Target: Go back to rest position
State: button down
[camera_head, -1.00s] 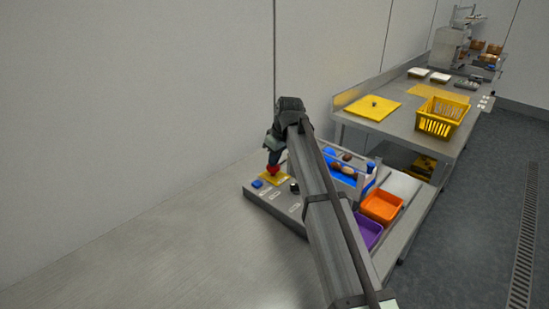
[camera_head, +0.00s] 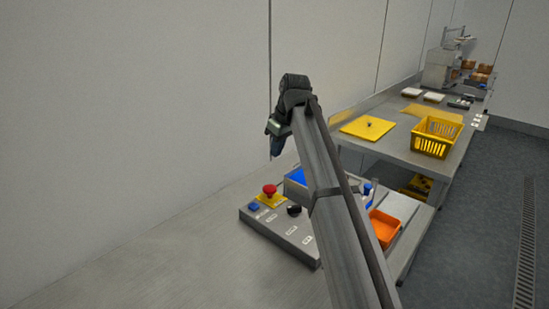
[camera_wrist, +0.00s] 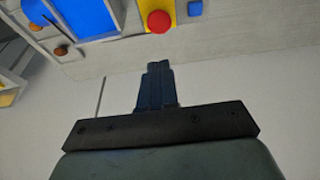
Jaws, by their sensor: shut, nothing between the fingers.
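My gripper (camera_head: 277,146) hangs above the far side of the control panel, raised clear of it and empty. In the wrist view my gripper (camera_wrist: 157,68) shows its two dark fingers pressed together with nothing between them. Below it, the red mushroom button (camera_head: 269,189) stands on its yellow plate (camera_head: 271,202). The red button also shows at the top of the wrist view (camera_wrist: 159,22). A blue button (camera_head: 253,207) sits to its left. My arm crosses the middle of the head view and hides part of the bench behind it.
The grey panel box (camera_head: 284,235) also carries a dark knob (camera_head: 294,210). An orange tray (camera_head: 384,228) lies right of my arm. A yellow basket (camera_head: 436,137) and yellow mat (camera_head: 367,127) are on the farther table. The bench front left is clear.

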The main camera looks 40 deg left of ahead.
jog(key=shift+d+r, duration=0.1)
jog(key=shift+r, duration=0.25)
dwell(0.4)
